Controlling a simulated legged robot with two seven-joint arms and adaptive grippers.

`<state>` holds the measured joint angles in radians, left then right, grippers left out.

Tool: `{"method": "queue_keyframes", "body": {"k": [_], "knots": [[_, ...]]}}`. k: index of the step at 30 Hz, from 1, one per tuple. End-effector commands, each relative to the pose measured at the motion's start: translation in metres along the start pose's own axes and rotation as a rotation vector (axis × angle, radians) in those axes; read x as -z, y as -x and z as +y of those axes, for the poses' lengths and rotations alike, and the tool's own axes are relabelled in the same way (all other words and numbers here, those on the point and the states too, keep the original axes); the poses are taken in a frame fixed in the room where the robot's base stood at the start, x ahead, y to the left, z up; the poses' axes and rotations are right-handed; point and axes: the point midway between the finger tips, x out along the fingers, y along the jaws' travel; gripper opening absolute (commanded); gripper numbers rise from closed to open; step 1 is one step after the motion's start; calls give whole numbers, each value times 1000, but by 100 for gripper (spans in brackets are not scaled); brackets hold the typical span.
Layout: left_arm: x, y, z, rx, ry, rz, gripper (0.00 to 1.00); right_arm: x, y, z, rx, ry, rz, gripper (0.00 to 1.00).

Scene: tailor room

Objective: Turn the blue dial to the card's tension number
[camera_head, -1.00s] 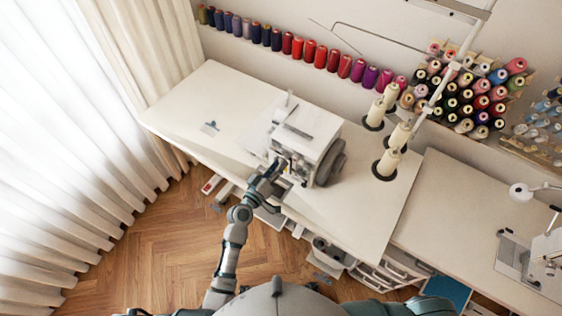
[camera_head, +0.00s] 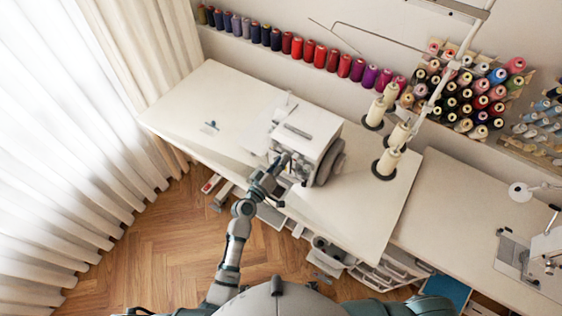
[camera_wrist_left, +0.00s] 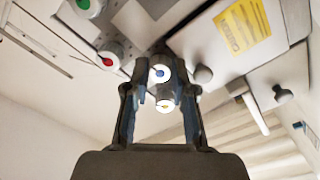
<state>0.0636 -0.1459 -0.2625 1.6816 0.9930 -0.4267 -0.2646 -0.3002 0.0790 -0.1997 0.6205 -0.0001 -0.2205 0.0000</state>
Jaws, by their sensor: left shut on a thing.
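The white serger (camera_head: 310,130) stands on the white table. My left gripper (camera_head: 281,163) reaches its front face. In the left wrist view, the white dial with a blue centre (camera_wrist_left: 160,73) sits between the fingertips of my left gripper (camera_wrist_left: 162,82), which is shut on it. A dial with a yellow centre (camera_wrist_left: 165,106) shows just below it. A red-centred dial (camera_wrist_left: 107,60) and a green-centred dial (camera_wrist_left: 84,5) are to the upper left. The blue dial's number is too small to read. I cannot make out a tension card. My right gripper is out of view.
A yellow caution label (camera_wrist_left: 241,27) is on the machine. Cream thread cones (camera_head: 388,162) stand right of the machine. A small blue-tipped item (camera_head: 211,125) lies on the table's left part (camera_head: 190,95), which is mostly clear. A second table (camera_head: 450,205) is at right.

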Motion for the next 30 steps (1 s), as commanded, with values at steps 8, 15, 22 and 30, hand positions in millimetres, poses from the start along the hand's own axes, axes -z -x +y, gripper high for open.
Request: {"method": "queue_keyframes", "body": {"k": [8,15,22,30], "knots": [[-1,0,-1,4,155,-3,0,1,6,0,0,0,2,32],[0,1,-2,5,319,-2,0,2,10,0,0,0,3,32],[-1,1,-2,6,433,-3,0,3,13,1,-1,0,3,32],[-2,1,-3,6,487,-3,0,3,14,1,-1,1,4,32]]}}
